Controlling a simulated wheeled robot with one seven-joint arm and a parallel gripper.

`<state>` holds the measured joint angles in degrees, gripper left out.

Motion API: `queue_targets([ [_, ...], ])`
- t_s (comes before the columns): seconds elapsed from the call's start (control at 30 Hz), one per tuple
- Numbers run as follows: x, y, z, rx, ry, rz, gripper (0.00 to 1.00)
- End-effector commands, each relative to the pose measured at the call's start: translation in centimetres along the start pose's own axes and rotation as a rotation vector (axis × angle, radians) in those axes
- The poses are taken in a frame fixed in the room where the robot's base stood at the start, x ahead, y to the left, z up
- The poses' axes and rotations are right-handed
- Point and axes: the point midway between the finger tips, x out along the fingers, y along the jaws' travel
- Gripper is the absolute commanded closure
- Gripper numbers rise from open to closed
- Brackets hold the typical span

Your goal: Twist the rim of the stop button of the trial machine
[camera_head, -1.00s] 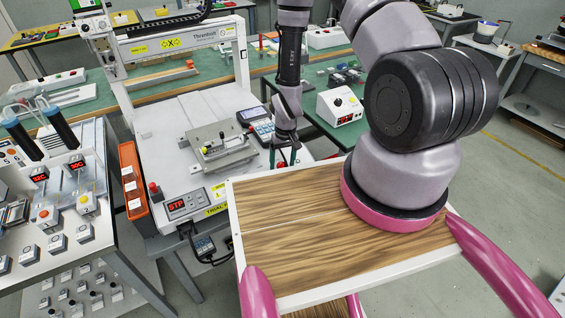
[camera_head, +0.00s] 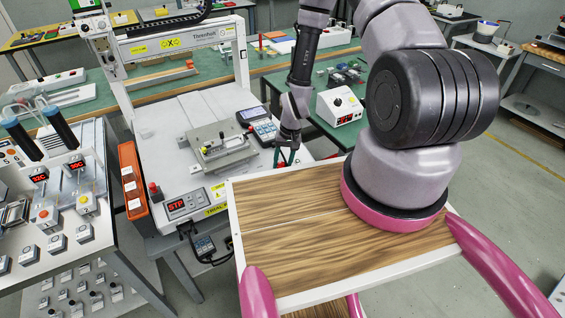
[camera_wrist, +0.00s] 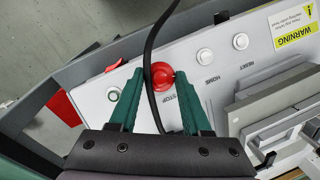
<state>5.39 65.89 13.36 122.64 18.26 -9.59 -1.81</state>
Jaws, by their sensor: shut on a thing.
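The stop button (camera_wrist: 162,76), a round red knob on the light panel of the trial machine (camera_head: 185,108), sits between my fingertips in the wrist view. My gripper (camera_wrist: 161,82) is shut on it, one green finger on either side. In the head view my gripper (camera_head: 285,157) is at the machine's right edge, and I cannot make out the button there.
A dark cable (camera_wrist: 148,60) crosses the wrist view close to the button. White HOME (camera_wrist: 204,55) and RESET (camera_wrist: 240,41) buttons are to the right, with a grey fixture (camera_wrist: 275,105) below them. A red switch (camera_wrist: 114,65) is to the left.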

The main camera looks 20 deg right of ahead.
Motion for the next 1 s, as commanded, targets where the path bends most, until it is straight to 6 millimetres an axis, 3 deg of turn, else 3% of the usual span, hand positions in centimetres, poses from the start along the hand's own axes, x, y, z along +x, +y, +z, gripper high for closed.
queue_targets([
  [0.5, 0.02, 0.27, 0.0, 0.299, 0.0, -0.112, 1.0],
  [1.0, 0.03, 0.25, -0.02, 0.346, 0.002, -0.13, 1.0],
])
